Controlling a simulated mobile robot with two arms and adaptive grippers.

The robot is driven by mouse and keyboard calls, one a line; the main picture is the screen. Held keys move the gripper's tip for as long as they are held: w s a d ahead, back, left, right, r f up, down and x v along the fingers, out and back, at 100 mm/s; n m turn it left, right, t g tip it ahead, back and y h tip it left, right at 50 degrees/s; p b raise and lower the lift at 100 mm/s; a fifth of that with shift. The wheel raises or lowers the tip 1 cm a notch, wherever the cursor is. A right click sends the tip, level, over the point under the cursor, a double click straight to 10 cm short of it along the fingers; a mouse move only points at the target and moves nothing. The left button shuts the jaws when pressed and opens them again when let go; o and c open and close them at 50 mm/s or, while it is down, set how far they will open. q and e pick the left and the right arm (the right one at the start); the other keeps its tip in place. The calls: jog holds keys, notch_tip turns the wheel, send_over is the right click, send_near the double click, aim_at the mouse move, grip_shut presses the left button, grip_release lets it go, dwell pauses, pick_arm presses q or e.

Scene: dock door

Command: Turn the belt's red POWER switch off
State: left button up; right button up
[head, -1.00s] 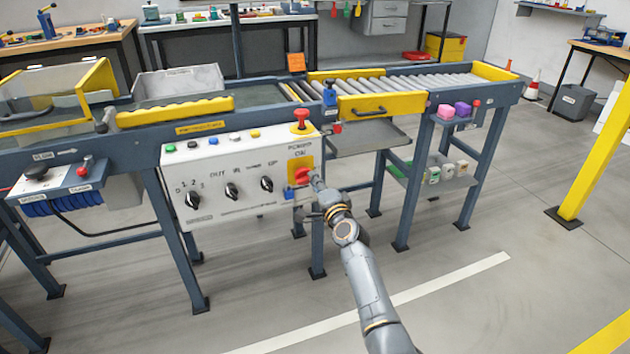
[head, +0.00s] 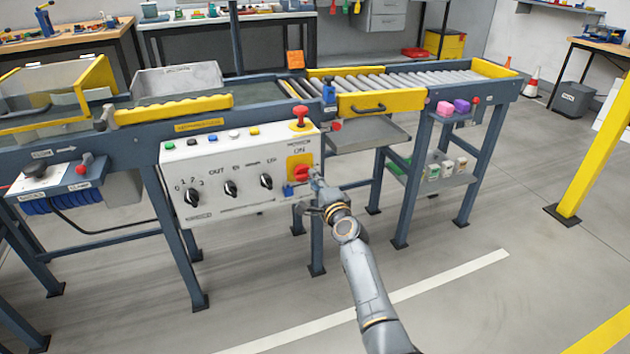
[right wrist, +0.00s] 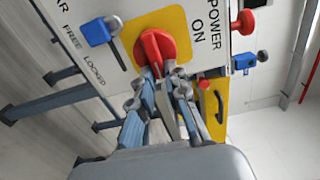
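The red POWER switch (head: 301,174) is a rotary knob on a yellow plate (head: 292,161), at the right end of the white control panel (head: 225,204). In the right wrist view, the red knob (right wrist: 156,48) sits beside the printed words POWER ON. My right gripper (head: 315,180) reaches the knob from the front right. Its fingertips, which also show in the right wrist view (right wrist: 165,74), are close together at the lower end of the knob's grip, seemingly closed on it. The exact contact is partly hidden. My left gripper is not in view.
A red mushroom button (head: 300,113) stands above the plate. Several black selector knobs (head: 231,188) line the panel. The roller conveyor (head: 410,86) runs behind. The floor in front is clear.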

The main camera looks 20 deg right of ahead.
jog(key=shift+o, duration=1.4)
jog(key=s, duration=1.2)
jog(key=shift+d, duration=0.2)
jog(key=shift+f, duration=0.1)
